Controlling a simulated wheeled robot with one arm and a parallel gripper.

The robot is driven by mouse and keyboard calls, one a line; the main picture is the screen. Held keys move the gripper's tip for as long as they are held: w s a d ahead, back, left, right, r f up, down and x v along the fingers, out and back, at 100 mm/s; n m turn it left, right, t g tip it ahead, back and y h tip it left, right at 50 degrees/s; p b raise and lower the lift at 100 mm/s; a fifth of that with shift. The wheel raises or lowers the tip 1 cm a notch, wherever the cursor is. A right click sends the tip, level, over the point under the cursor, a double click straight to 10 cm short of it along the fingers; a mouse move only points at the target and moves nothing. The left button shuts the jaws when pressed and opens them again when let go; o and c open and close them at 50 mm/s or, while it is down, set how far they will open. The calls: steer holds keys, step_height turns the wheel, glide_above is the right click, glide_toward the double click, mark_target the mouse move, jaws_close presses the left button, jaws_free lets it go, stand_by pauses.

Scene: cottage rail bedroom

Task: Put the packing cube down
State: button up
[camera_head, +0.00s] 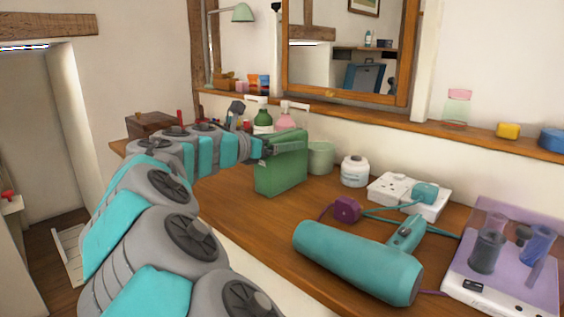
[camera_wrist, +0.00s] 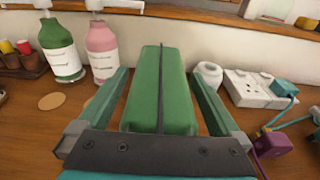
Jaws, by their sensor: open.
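The green packing cube (camera_head: 281,168) stands upright on the wooden dresser top in the head view, its lower edge seemingly resting on the wood. It also shows in the wrist view (camera_wrist: 158,92), with a dark seam along its top. My gripper (camera_head: 282,147) is at the upper part of the cube. In the wrist view my gripper (camera_wrist: 160,80) is open, one finger on each side of the cube, with a gap visible on both sides. The cube's underside is hidden.
A green bottle (camera_head: 263,121) and a pink bottle (camera_head: 285,117) stand behind the cube. A pale green cup (camera_head: 320,157) and a white jar (camera_head: 354,171) are to its right. A teal hair dryer (camera_head: 355,262) lies in front right. Bare wood (camera_head: 235,205) lies in front.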

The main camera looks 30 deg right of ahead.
steer(key=shift+w+d, duration=0.1)
steer(key=shift+d, duration=0.15)
steer(key=shift+c, duration=0.4)
jaws_close()
stand_by(0.4)
